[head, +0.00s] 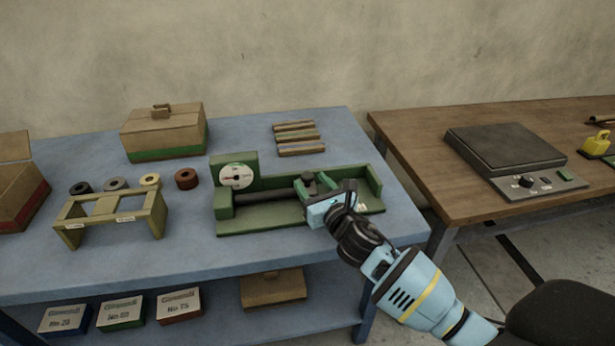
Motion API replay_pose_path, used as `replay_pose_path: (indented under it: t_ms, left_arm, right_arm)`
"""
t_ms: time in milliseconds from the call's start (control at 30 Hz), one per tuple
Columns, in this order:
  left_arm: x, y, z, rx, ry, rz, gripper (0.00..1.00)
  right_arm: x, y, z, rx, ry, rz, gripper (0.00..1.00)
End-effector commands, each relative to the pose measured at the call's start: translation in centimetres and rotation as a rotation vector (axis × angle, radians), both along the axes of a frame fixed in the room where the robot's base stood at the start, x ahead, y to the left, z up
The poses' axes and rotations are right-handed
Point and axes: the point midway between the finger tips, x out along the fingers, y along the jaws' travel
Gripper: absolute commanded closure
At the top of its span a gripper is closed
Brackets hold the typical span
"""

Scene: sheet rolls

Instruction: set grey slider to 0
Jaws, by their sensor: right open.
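A green fixture (290,222) stands on the blue bench, with a white round dial (236,176) at its left end and a dark horizontal rod (262,195) along it. My right gripper (314,203) comes in from the lower right and is open at the front of this block. Its body hides part of the fixture, and I cannot tell if the fingers touch the block. My left gripper is out of view.
A yellowish wooden stand (157,221) and several rolls stand left of the fixture. A lidded box (165,131) and wooden sticks (300,150) lie behind. A brown table (430,160) on the right carries a dark flat device (505,148). Labelled boxes sit on the lower shelf.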

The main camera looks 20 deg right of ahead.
Motion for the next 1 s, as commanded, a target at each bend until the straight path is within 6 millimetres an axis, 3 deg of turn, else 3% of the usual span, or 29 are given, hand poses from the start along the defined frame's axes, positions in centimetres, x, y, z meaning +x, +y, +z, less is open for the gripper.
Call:
replay_pose_path:
  t_ms: [100, 300, 1000]
  left_arm:
    - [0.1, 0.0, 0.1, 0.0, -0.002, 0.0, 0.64]
    - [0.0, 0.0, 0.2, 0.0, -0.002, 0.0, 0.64]
    - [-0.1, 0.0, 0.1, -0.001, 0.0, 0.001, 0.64]
  right_arm:
    - [-1.7, 0.0, 0.0, -0.002, 0.0, 0.002, 0.5]
    - [-3.3, 0.0, 0.1, 0.0, -0.001, 0.003, 0.5]
    - [-3.6, 0.0, 0.0, 0.0, -0.001, 0.002, 0.5]
